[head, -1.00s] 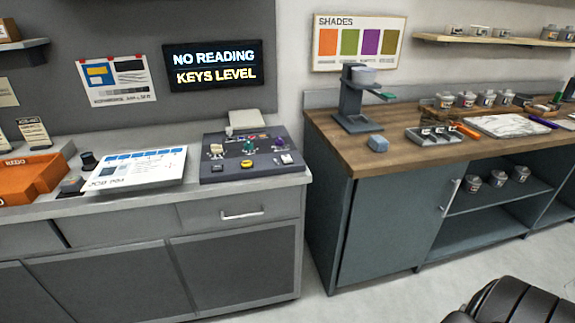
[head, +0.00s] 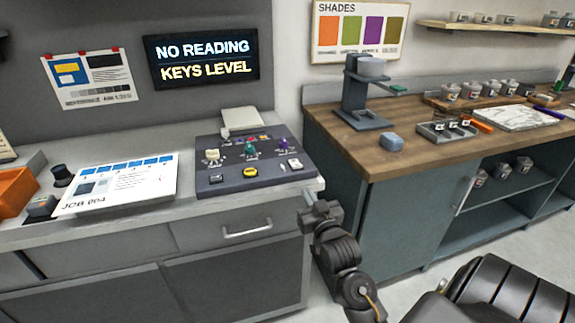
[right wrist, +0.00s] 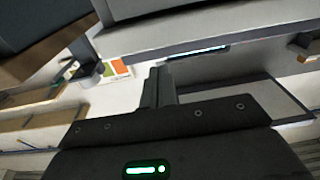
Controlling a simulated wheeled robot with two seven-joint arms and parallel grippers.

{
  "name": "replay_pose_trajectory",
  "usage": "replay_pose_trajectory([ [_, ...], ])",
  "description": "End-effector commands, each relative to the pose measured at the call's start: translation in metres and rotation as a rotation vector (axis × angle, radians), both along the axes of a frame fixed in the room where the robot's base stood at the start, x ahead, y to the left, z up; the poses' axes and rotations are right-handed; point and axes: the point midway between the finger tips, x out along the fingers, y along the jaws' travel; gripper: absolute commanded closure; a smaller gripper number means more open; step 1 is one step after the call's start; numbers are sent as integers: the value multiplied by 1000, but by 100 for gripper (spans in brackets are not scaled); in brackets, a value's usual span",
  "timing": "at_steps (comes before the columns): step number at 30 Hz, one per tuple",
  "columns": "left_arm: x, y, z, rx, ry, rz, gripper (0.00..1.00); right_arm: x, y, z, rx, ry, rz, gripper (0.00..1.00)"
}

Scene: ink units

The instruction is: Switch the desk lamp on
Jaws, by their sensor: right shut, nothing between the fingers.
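No part is clearly marked as the desk lamp. The dark control console (head: 215,184) stands on the grey counter and carries three coloured keys, a yellow button (head: 250,172) and a small white switch (head: 295,164). A pale flat-headed piece (head: 241,118) stands at its back edge; I cannot tell if it is the lamp. My right gripper (head: 309,197) is at the counter's right front corner, apart from the console and lower than its top. It is shut and empty; its dark fingers also show in the right wrist view (right wrist: 158,86). My left gripper is out of view.
A lit sign (head: 203,59) reads NO READING, KEYS LEVEL. A job sheet (head: 118,184) lies left of the console. The wooden bench (head: 360,155) with a dark stand (head: 362,95) is to the right, across a gap.

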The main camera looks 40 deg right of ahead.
Motion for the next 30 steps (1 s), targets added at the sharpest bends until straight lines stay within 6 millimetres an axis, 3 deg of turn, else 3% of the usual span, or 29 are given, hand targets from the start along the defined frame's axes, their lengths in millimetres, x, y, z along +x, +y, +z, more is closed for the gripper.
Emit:
replay_pose_trajectory([
  [1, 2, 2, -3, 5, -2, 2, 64, -6, -2, 20, -6, -47, -8, 100],
  [3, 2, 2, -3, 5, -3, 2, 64, -13, -3, 41, -12, -88, -16, 100],
  [6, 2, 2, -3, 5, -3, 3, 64, -15, -1, 54, -15, -116, -16, 100],
  [18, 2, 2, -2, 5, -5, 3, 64, -8, 4, 56, -16, -118, -3, 100],
  [23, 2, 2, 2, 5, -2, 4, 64, 8, -2, 61, -16, -119, -4, 100],
  [30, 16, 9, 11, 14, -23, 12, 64, 53, -19, 73, -17, -118, -8, 100],
])
